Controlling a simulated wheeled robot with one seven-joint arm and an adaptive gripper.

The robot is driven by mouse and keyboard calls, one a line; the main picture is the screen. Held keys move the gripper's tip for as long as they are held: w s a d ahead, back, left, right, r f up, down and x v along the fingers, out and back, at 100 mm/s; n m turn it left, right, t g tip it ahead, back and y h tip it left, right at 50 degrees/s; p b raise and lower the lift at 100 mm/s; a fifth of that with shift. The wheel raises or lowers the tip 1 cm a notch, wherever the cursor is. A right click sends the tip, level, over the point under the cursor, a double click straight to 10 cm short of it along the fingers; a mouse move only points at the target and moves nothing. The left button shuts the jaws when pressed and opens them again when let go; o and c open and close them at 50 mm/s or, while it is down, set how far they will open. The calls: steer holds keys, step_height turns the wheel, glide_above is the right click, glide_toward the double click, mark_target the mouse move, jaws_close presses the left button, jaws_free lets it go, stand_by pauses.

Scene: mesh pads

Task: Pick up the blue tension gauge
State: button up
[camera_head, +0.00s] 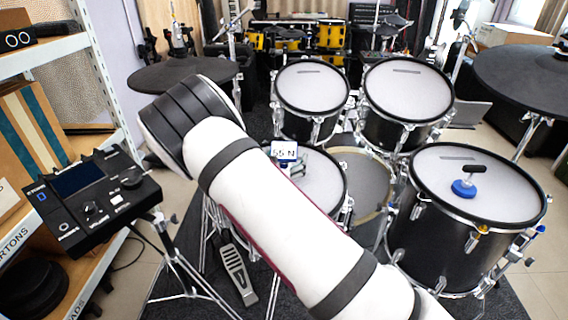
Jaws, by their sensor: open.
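A blue round piece with a black T-shaped handle (465,187) rests on the white head of the large drum at the right. A small device with a display reading "55 N" (284,151) and a blue edge shows at the snare drum (322,184), right beside my arm. I cannot tell for sure which of these two is the tension gauge. My white arm with black bands crosses the middle of the view and covers part of the snare drum and the device's surroundings. My gripper is not in view.
Two rack drums (311,88) (408,90) stand behind. Black cymbal pads (182,74) (520,75) stand at the left and right. A drum module (82,196) on a stand, a pedal (237,272) and shelving (45,48) fill the left. Bare floor (540,290) shows at lower right.

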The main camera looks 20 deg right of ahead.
steer(key=c, duration=1.9)
steer(key=shift+o, duration=0.2)
steer(key=shift+r, duration=0.15)
